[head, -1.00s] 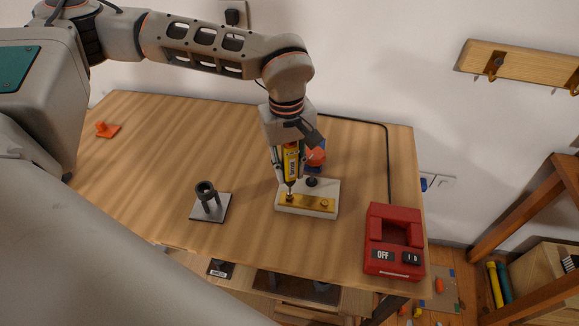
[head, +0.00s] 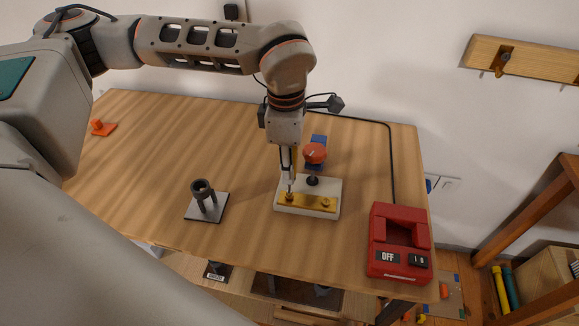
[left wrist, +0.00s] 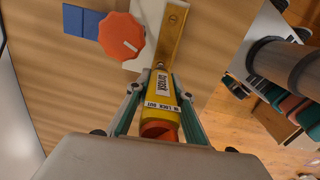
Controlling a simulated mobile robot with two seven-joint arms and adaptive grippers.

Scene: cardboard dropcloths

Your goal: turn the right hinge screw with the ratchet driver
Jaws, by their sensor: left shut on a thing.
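My left gripper (head: 287,170) is shut on the yellow ratchet driver (left wrist: 160,90) and points it down. In the head view the fingers hide most of the driver. Its tip is at the left screw (head: 290,197) of the brass hinge plate (head: 308,203); I cannot tell whether it is seated. The plate lies on a white block (head: 305,213). The right hinge screw (head: 326,202) is uncovered, to the right of the tip. In the left wrist view one screw (left wrist: 173,19) shows at the plate's far end. My right gripper is not in view.
An orange-red knob (head: 315,153) on a blue base stands just behind the block. A dark tube holder (head: 203,191) stands to the left, and a red box (head: 400,257) with an OFF label at the front right. An orange piece (head: 98,126) lies far left. The left tabletop is mostly clear.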

